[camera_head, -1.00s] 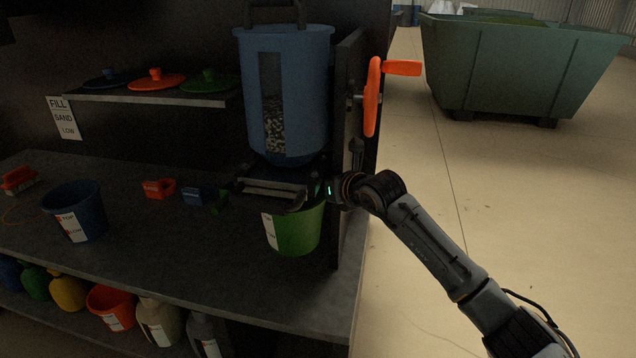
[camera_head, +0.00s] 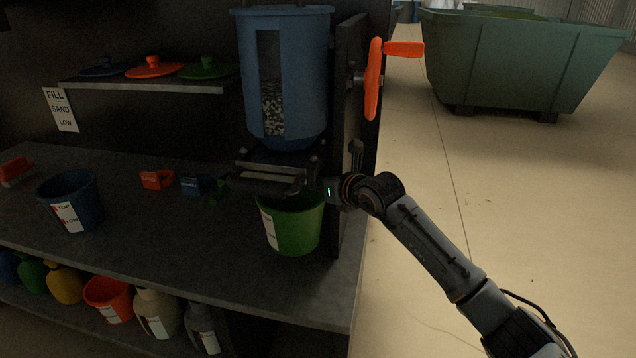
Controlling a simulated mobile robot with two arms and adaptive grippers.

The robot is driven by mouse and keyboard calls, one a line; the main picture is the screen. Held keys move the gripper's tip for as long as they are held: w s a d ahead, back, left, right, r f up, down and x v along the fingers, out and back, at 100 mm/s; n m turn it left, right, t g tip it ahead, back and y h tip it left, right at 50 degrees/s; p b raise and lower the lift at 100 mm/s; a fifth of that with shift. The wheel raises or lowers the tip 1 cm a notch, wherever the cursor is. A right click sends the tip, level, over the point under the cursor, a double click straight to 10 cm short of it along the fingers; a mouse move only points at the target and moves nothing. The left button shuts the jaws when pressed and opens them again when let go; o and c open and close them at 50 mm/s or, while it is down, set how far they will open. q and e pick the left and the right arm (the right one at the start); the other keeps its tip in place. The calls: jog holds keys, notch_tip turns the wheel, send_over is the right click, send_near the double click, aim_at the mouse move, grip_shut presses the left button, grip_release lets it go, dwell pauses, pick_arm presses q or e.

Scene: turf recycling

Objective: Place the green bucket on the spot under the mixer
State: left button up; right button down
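The green bucket (camera_head: 296,230) is at the right end of the workbench, below the blue mixer (camera_head: 290,80) and its dark outlet frame (camera_head: 270,178). The frame hides part of the bucket's rim. The bucket looks slightly tilted, and I cannot tell whether its base touches the bench. My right gripper (camera_head: 314,190) is at the bucket's right rim. Its fingertips are mostly hidden, but the bucket keeps its place with the arm, so it appears held. My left gripper is not in view.
A blue bucket (camera_head: 85,205) and small red and blue items sit on the bench (camera_head: 150,235). Several containers fill the lower shelf. A green skip (camera_head: 520,65) stands on the open floor.

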aim_at(318, 199)
jog(key=shift+f+b, duration=0.35)
jog(key=shift+f, duration=0.5)
jog(key=shift+f+b, duration=0.75)
jog(key=shift+b, duration=0.05)
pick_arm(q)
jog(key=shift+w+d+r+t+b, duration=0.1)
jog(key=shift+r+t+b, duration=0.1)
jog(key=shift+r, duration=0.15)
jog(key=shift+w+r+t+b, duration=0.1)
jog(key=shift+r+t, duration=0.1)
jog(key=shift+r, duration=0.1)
pick_arm(e)
jog(key=shift+f, duration=0.45)
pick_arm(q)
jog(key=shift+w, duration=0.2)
pick_arm(e)
jog(key=shift+f, duration=0.1)
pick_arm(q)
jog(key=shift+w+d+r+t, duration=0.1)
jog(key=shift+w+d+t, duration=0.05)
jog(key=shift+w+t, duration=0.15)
pick_arm(e)
jog(key=shift+f, duration=0.1)
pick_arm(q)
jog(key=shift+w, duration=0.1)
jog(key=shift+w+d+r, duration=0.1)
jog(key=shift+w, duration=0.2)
